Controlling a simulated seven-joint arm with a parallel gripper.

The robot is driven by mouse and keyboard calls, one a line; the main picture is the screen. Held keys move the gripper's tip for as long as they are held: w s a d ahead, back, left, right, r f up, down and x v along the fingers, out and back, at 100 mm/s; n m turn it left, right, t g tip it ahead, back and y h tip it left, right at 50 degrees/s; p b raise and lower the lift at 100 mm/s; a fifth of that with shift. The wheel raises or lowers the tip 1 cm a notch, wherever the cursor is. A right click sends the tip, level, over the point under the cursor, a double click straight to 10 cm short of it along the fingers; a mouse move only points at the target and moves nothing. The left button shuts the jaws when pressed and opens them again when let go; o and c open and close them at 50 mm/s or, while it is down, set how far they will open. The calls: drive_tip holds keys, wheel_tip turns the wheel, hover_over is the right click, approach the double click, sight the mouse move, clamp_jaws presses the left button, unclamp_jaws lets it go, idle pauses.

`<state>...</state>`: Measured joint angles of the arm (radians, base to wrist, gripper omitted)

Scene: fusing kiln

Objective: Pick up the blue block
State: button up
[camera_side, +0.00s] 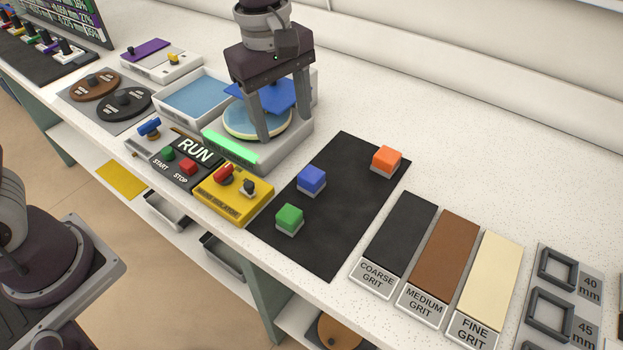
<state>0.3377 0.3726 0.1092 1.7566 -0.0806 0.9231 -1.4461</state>
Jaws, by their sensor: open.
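The blue block (312,178) sits on the black mat (332,240), with a pale grey lower part under its blue top. A green block (289,217) is nearer the mat's front edge, and an orange block (386,159) is near its back right corner. My gripper (285,124) points down with its fingers apart and nothing gripped. It is above the machine with the round pale disc, up and left of the blue block in the picture and apart from it. A blue plate (290,96) shows behind and between the fingers.
The grey machine housing (290,150) is just left of the mat. A yellow switch box (235,196) and a RUN panel (190,160) stand by the front left. Coarse, medium and fine grit strips (440,255) lie to the right. The white counter behind the mat is clear.

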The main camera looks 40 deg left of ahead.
sight(312, 174)
drive_tip(key=w+d+f+n, duration=0.1)
drive_tip(key=f, duration=0.1)
drive_tip(key=w+d+f+n, duration=0.1)
drive_tip(key=f, duration=0.2)
drive_tip(key=w+d+f+n+g, duration=0.1)
drive_tip(key=f, duration=0.1)
drive_tip(key=shift+d+f+y, duration=0.25)
drive_tip(key=shift+d+y, duration=0.05)
wheel_tip(312, 174, down, 7)
drive_tip(key=shift+r, duration=0.2)
clamp_jaws()
